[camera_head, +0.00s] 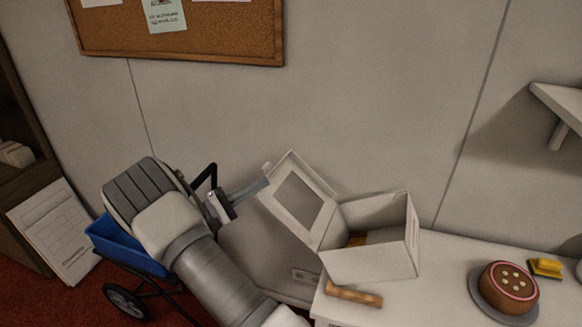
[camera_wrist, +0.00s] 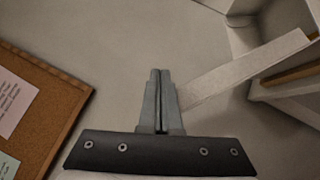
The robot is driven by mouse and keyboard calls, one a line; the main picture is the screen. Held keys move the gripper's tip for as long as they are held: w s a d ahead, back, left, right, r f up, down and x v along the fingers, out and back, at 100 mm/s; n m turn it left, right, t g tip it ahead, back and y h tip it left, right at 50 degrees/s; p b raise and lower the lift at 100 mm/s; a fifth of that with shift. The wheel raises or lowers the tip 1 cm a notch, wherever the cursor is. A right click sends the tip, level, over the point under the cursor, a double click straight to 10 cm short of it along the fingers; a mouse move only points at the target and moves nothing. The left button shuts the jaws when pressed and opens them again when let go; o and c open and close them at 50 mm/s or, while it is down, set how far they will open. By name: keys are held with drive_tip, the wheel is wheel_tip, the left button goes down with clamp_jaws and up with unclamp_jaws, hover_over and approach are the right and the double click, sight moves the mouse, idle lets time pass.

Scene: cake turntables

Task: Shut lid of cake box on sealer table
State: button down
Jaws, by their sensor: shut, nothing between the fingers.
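The white cake box (camera_head: 372,260) stands on the white table (camera_head: 440,262) near its left end. Its lid (camera_head: 325,214), with a window in the middle, hangs open, tilted out past the left side of the box. In the wrist view the lid shows nearly edge-on as a pale strip (camera_wrist: 243,71), right of the fingers. My gripper (camera_head: 265,183) is at the lid's outer left edge with its fingers together and empty; it also shows in the wrist view (camera_wrist: 160,74). I cannot tell whether the fingertips touch the lid. Most of the box's inside is hidden.
A wooden rod (camera_head: 353,293) lies in front of the box. A round brown cake (camera_head: 509,283) and a yellow block (camera_head: 545,267) are at the right. A blue cart (camera_head: 122,246) stands left on the floor. A corkboard (camera_head: 180,35) hangs on the wall behind.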

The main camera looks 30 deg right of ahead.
drive_tip(key=s+r+p+x, duration=0.1)
drive_tip(key=s+p+x, duration=0.2)
drive_tip(key=x, duration=0.9)
drive_tip(key=shift+d, duration=0.2)
drive_tip(key=shift+r, duration=0.1)
